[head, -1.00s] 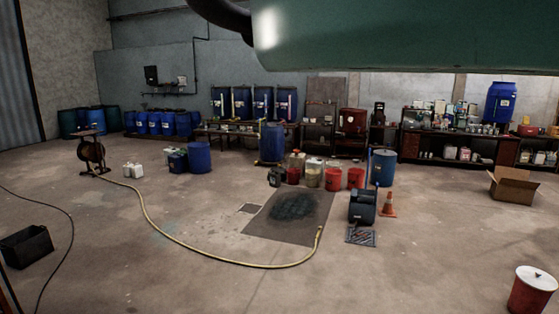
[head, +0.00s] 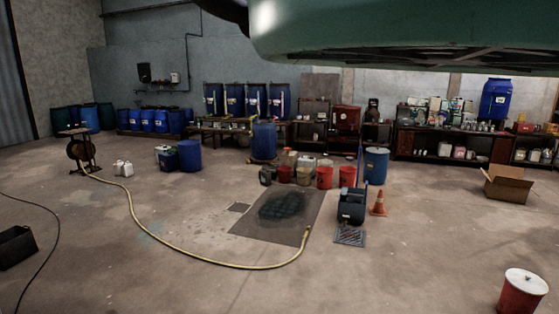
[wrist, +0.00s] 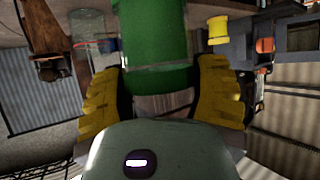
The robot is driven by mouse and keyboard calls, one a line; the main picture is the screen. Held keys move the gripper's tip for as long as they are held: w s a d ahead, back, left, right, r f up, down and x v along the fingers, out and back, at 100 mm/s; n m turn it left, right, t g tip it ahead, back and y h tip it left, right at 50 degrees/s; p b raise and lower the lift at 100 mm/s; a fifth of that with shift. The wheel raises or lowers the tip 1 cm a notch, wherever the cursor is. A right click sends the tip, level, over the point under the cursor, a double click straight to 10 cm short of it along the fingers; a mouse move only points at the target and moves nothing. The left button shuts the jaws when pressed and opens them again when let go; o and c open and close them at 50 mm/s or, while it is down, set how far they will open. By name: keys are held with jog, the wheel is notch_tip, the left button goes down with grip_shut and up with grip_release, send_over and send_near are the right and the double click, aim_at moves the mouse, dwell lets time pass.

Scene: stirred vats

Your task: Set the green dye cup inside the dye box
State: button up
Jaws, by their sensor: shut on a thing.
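In the wrist view my gripper (wrist: 158,82) has its yellow fingers on both sides of a green cup (wrist: 155,30) and is shut on it. The cup's upper part runs out of the picture, so I cannot see all of it. My gripper and the cup are not visible in the head view. I cannot pick out the dye box for certain in either view.
An open cardboard box (head: 507,187) lies at the right on the floor. A red bucket (head: 521,296) stands at the lower right, a black bin (head: 15,247) at the left edge. A yellow hose (head: 160,238) crosses the floor. An orange cone (head: 378,204) stands right of centre.

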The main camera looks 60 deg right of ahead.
jog(key=w+d+f+m+t+h, duration=0.1)
jog(key=d+f+m+t+h, duration=0.15)
jog(key=f, duration=0.45)
jog(key=w+d+f+m+t+h, duration=0.1)
jog(key=w+d+f+m+h, duration=0.1)
jog(key=d+f, duration=0.35)
jog(key=s+d+f+m+h, duration=0.2)
jog(key=s+d+f+m, duration=0.1)
jog(key=d+f, duration=0.3)
jog(key=s+d+f+m+h, duration=0.2)
jog(key=s+d+f+h, duration=0.15)
jog(key=f, duration=0.35)
notch_tip(320, 180, up, 14)
jog(key=p, duration=1.4)
jog(key=shift+s+d+t+y, duration=0.15)
jog(key=shift+s+t+y, duration=0.15)
jog(key=shift+t, duration=0.15)
jog(key=shift+m, duration=0.25)
